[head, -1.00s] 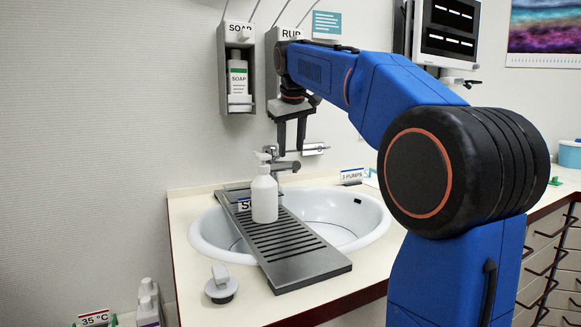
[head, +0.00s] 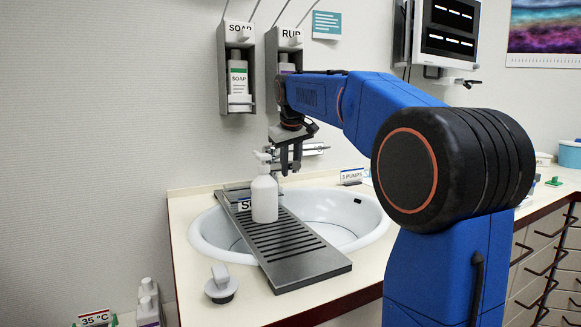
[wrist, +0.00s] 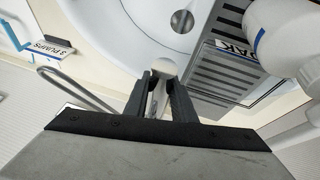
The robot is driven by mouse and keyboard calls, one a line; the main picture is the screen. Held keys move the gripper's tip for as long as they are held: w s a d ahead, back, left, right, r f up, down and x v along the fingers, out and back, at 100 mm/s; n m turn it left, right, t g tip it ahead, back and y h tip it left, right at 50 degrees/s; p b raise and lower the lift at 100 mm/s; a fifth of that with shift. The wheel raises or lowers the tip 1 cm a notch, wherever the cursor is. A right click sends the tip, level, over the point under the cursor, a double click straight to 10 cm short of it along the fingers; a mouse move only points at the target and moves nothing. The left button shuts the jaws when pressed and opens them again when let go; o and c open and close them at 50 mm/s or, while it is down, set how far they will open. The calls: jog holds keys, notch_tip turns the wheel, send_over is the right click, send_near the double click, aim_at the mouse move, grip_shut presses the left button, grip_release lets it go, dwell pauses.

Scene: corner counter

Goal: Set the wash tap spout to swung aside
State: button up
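The wash tap is at the back of the sink, largely hidden behind my gripper and the white pump bottle in the head view; a piece of its metal (head: 313,149) shows to the right. In the wrist view the pale, round-ended spout (wrist: 162,69) points out over the basin. My gripper (head: 291,172) points down at the tap. In the wrist view its two dark fingers (wrist: 160,84) stand on either side of the spout. I cannot tell whether both fingers press on it.
A white pump bottle (head: 264,199) stands on a grey slatted rack (head: 290,250) across the sink basin (head: 352,217), close to my gripper. SOAP (head: 238,85) and RUB dispensers hang on the wall above. A "3 PUMPS" sign (head: 352,176) stands right of the tap.

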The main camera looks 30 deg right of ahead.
grip_shut()
jog(key=w+a+m+g+h, duration=0.2)
jog(key=w+a+m, duration=0.2)
jog(key=a+m, duration=0.4)
jog(key=shift+a+h, duration=0.3)
jog(key=shift+a, duration=1.2)
jog(key=shift+w, duration=0.1)
jog(key=o, duration=0.6)
grip_release()
jog(key=shift+a, duration=0.1)
jog(key=shift+c, duration=0.2)
